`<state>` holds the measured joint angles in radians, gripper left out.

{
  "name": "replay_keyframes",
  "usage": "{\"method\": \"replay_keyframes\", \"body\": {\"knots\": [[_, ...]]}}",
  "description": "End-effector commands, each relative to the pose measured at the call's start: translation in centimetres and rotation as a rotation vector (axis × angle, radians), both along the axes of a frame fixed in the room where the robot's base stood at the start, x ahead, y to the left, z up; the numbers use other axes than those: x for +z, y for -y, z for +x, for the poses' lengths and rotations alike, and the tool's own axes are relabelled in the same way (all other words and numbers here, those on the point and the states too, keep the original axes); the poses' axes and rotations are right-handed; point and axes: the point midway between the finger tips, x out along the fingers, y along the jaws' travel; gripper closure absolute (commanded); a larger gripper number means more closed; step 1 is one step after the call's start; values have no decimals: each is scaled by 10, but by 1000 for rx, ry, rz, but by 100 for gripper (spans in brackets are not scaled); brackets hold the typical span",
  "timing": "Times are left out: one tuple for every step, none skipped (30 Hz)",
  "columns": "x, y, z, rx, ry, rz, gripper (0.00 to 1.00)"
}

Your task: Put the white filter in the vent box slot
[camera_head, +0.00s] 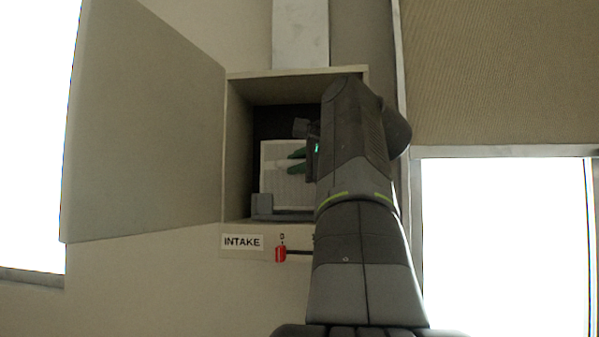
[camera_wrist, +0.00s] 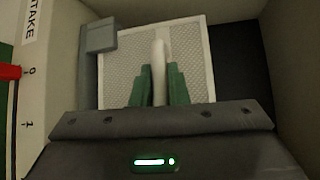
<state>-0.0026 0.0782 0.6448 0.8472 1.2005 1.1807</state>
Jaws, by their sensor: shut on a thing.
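The white filter (camera_head: 270,180) is a square mesh panel with a pale frame, inside the open vent box (camera_head: 237,160). In the wrist view the filter (camera_wrist: 200,75) has a white upright grip (camera_wrist: 159,62) on its face. My gripper (camera_head: 297,161) reaches into the box from the right. Its green fingers (camera_wrist: 158,88) are shut on that grip. A grey slot rail (camera_head: 285,214) with a grey block runs along the box's bottom, at the filter's lower edge. The rail (camera_wrist: 89,75) shows at left in the wrist view. I cannot tell whether the filter sits fully in it.
The box door (camera_head: 145,125) stands open to the left. Below the opening are an INTAKE label (camera_head: 242,241) and a red lever (camera_head: 281,254) at the 0 mark. My arm covers the box's right side. Dark free space (camera_wrist: 235,60) shows right of the filter in the wrist view.

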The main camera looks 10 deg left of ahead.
Motion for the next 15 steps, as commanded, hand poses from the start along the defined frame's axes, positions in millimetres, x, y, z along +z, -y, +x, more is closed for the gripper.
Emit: {"method": "replay_keyframes", "body": {"knots": [[-5, 0, 0, -1, 0, 1, 100], [-7, 0, 0, -1, 0, 1, 100], [-8, 0, 0, -1, 1, 2, 100], [-8, 0, 0, 0, 0, 1, 100], [-8, 0, 0, 0, 1, 2, 100], [-8, 0, 0, 0, 1, 2, 100], [-8, 0, 0, 0, 1, 2, 100], [-8, 0, 0, 0, 1, 1, 100], [-8, 0, 0, 0, 1, 1, 100], [-8, 0, 0, 0, 1, 1, 100], [-8, 0, 0, 0, 0, 1, 100], [-9, 0, 0, 0, 0, 1, 100], [-10, 0, 0, 0, 0, 1, 100], [-10, 0, 0, 0, 0, 1, 82], [-10, 0, 0, 0, 0, 1, 74]]}}
